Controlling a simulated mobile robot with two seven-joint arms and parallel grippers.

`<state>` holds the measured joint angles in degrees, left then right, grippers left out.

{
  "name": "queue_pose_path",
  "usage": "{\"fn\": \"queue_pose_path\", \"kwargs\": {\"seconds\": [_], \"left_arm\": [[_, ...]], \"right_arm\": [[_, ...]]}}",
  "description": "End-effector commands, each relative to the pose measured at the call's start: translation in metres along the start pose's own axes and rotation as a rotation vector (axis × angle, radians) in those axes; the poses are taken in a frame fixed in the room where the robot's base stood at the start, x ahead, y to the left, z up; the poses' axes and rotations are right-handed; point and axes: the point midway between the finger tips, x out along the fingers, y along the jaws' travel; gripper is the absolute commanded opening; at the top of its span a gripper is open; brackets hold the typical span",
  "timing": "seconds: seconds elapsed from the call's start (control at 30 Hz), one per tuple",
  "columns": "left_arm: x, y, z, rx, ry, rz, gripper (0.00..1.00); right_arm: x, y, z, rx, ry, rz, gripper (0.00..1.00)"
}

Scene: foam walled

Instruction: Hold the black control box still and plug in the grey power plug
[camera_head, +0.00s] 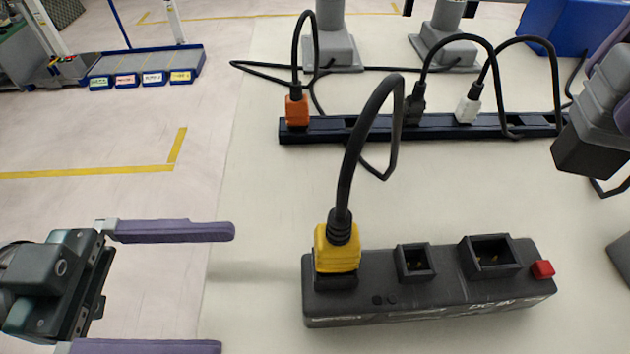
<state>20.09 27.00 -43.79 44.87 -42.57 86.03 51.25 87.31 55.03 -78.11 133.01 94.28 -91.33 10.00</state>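The black control box (430,292) lies on the pale table, with a yellow plug (337,248) in its left socket. Its middle socket (415,262) and larger right socket (490,256) are empty, and a red button (542,269) is at its right end. A light grey plug (467,108) stands in the dark strip behind, with a black cable. My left gripper (227,289) is open and empty, left of the box and apart from it. Part of my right arm shows at the right edge; its fingers cannot be made out.
The dark strip (345,129) also holds an orange plug (297,110) and a black plug (413,107). Looping black cables cross the space behind the box. Grey stands (335,50) are at the back, near a blue bin (570,25). The table between strip and box is mostly clear.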

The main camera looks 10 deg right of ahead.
Motion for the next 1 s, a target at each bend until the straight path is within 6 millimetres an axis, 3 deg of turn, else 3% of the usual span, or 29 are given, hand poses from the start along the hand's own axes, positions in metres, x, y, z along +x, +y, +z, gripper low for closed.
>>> {"fn": "queue_pose_path", "kwargs": {"seconds": [0.3, 0.5, 0.9, 1.0], "left_arm": [[0.065, 0.0, -0.001, 0.001, 0.005, -0.001, 0.97], [0.09, 0.0, -0.001, 0.002, 0.004, -0.003, 0.97], [0.097, -0.001, -0.001, 0.002, 0.002, -0.003, 0.97], [0.097, -0.001, -0.001, 0.002, 0.002, -0.003, 0.86]], "right_arm": [[0.0, 0.0, 0.0, 0.0, 0.0, 0.0, 0.0], [0.0, 0.0, 0.0, 0.0, 0.0, 0.0, 0.0], [0.0, 0.0, 0.0, 0.0, 0.0, 0.0, 0.0], [0.0, 0.0, 0.0, 0.0, 0.0, 0.0, 0.0]]}}
